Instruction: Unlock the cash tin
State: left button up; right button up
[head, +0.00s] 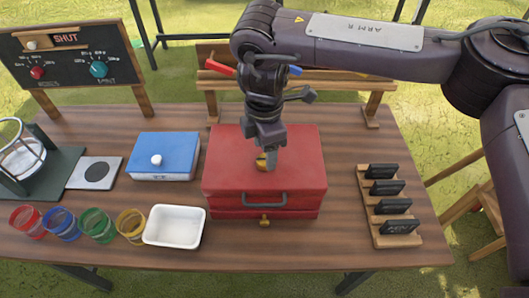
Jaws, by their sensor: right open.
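A red box, which looks like the cash tin (225,160), stands closed at the middle of the table. It has a grey handle on its front and a small brass knob (264,221) low on the front. A yellow brass piece (261,162) shows on its lid. My right gripper (266,163) points down at the lid from above, open, with its fingertips at the yellow piece. The gripper partly hides that piece, and I cannot tell whether they touch. My left gripper is not in view.
Left of the tin stand a blue-lidded box (178,146), a white tray (174,239) and several coloured glass cups (96,225). A rack of black blocks (388,205) stands at the right. A board reading SHUT (72,66) stands at the back left.

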aim_at(264, 160)
notch_tip(264, 160, up, 5)
jog(key=shift+r, duration=0.15)
jog(key=shift+s, duration=0.15)
dwell(0.4)
